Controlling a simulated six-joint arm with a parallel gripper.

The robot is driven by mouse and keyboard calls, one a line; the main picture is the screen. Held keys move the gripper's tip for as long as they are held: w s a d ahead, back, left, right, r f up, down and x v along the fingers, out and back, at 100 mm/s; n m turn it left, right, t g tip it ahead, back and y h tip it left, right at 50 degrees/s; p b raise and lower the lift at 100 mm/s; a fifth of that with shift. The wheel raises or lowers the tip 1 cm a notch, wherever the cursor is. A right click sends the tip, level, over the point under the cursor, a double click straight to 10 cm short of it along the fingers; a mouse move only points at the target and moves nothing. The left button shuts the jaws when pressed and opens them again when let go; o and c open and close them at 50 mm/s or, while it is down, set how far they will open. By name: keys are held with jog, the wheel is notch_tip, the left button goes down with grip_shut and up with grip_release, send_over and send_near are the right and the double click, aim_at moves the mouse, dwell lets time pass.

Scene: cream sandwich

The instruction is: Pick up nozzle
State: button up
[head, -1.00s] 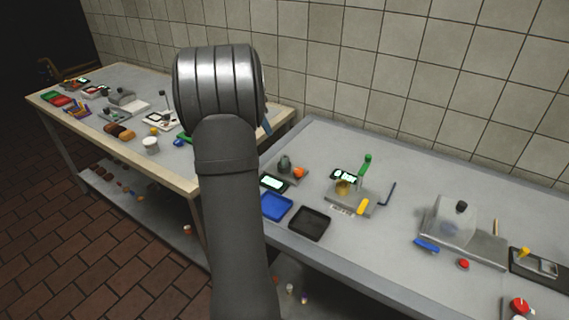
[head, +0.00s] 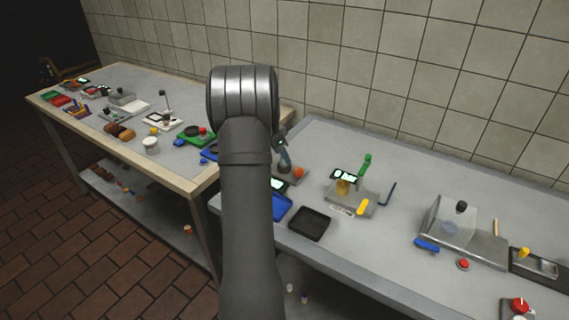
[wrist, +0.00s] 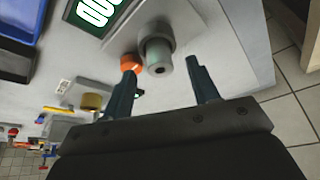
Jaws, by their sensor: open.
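A grey cylindrical piece with a dark hole in its end, which looks like the nozzle (wrist: 157,54), stands on a light grey plate (wrist: 193,30) in the wrist view. My gripper (wrist: 161,68) is open, its two teal fingers apart and empty. In the picture, the nozzle shows between the fingertips; I cannot tell how far beyond them it is. In the head view my gripper (head: 285,160) is over the left end of the right table, and the nozzle is hidden or too small to make out there.
An orange knob (wrist: 130,62) is beside the nozzle, close to the left finger in the wrist view. A lit display (wrist: 95,12) and blue tray (wrist: 17,18) lie nearby. A black tray (head: 309,223) and a stand with a green lever (head: 365,163) are to the right.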

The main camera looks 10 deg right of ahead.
jog(key=shift+x, duration=0.85)
jog(key=c, duration=1.1)
jog(key=shift+r, duration=0.2)
